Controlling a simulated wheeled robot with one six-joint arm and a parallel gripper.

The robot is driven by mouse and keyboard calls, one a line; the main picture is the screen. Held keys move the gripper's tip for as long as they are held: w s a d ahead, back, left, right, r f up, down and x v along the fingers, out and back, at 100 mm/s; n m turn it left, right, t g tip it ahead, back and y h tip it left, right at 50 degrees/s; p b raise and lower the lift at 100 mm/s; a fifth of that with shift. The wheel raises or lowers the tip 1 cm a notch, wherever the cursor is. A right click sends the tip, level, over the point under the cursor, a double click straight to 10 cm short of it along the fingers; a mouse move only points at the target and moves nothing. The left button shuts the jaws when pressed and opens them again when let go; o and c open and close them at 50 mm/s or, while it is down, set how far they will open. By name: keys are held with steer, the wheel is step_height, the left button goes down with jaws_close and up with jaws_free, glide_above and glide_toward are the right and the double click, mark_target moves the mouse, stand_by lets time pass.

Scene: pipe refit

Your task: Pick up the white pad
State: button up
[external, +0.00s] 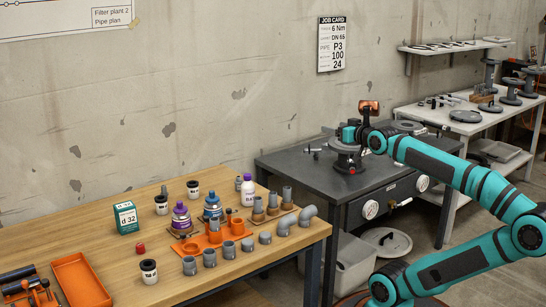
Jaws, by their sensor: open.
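My teal arm reaches in from the right of the external view. My gripper (346,138) is above the dark grey bench (290,160), close over a round grey fixture (346,163) with a red spot at its front. My gripper is open; its fingertips are small here, and the gap to the fixture is hard to judge. I cannot pick out a white pad for certain. It may be hidden by my gripper or the fixture, or too small to tell.
Small parts (313,149) lie on the bench left of the fixture. A wooden table (100,230) at left holds bottles, white cups, grey pipe fittings and an orange tray (80,280). A pale table (440,115) with round grey parts stands behind my arm.

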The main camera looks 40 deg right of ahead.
steer(key=w+d+f+m+g, duration=0.3)
steer(key=w+d+f+m, duration=0.25)
steer(key=d, duration=0.45)
steer(key=w+d+f+m+g, duration=0.3)
steer(key=w+d+f+m, duration=0.3)
steer(key=d, duration=0.5)
steer(key=w+d+f+m+g, duration=0.2)
steer(key=w+d+f+m, duration=0.2)
steer(key=d+m, duration=0.5)
steer(key=s+d+f+m+t+y, duration=0.1)
steer(key=s+d+f+m, duration=0.35)
steer(key=d, duration=0.85)
steer(key=s+d+f+m+t, duration=0.2)
steer(key=s+d+f+m, duration=0.3)
steer(key=d, duration=0.7)
steer(key=s+d+f+m+t+y, duration=0.1)
steer(key=s+d+f+m, duration=0.4)
steer(key=d, duration=0.8)
steer(key=shift+n, duration=0.3)
steer(key=shift+w+d+r+x, duration=0.15)
steer(key=shift+r+x, duration=0.2)
steer(key=shift+x, duration=2.25)
steer(key=shift+w+d+r+x, duration=0.1)
steer(key=shift+w+r+x, duration=0.2)
steer(key=shift+x, duration=2.25)
steer(key=shift+w+d+r+x, duration=0.1)
steer(key=shift+r+x, duration=0.35)
steer(key=shift+x, duration=2.15)
steer(key=c, duration=1.1)
